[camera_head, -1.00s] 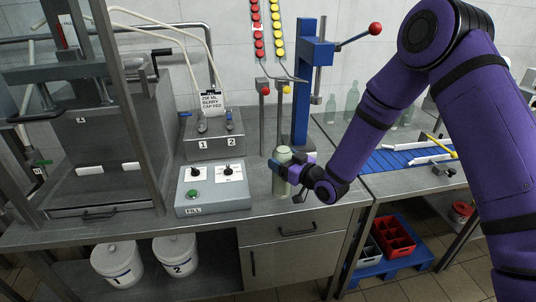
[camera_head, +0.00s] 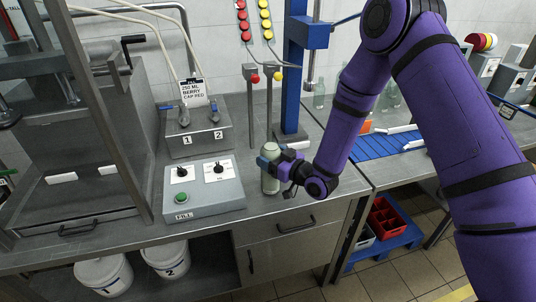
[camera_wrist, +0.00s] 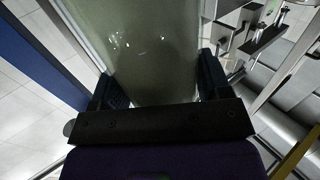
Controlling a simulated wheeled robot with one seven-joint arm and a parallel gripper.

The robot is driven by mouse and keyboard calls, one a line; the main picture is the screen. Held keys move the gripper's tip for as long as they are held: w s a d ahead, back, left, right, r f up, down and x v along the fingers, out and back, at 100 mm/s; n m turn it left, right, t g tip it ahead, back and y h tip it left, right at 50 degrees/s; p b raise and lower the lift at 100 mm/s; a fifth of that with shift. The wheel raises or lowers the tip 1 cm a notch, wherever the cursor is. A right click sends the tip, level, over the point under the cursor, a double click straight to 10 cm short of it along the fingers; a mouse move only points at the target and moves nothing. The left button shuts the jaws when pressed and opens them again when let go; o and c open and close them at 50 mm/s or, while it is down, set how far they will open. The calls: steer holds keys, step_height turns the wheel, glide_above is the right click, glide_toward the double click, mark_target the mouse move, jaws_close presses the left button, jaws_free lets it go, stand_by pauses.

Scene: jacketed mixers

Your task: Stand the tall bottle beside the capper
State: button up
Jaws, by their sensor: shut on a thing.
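The tall bottle (camera_head: 270,172) is pale green and translucent and stands about upright in my gripper (camera_head: 272,162) near the front of the steel counter. The head view does not show clearly whether its base touches the counter. In the wrist view the bottle (camera_wrist: 155,50) fills the middle, with a dark finger on each side of it. The capper (camera_head: 297,70) is a blue column with a grey spindle, standing behind and to the right of the bottle.
A grey control box (camera_head: 203,188) marked FILL stands left of the bottle. Behind it is the two-nozzle filler (camera_head: 198,135). Two cap chutes (camera_head: 252,110) rise beside the capper. A blue conveyor (camera_head: 385,146) lies to the right. Several clear bottles (camera_head: 319,95) stand behind my arm.

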steer(key=o, duration=1.6)
steer(key=shift+f, duration=0.1)
steer(key=shift+c, duration=0.2)
steer(key=v, duration=1.2)
steer(key=shift+r, duration=0.2)
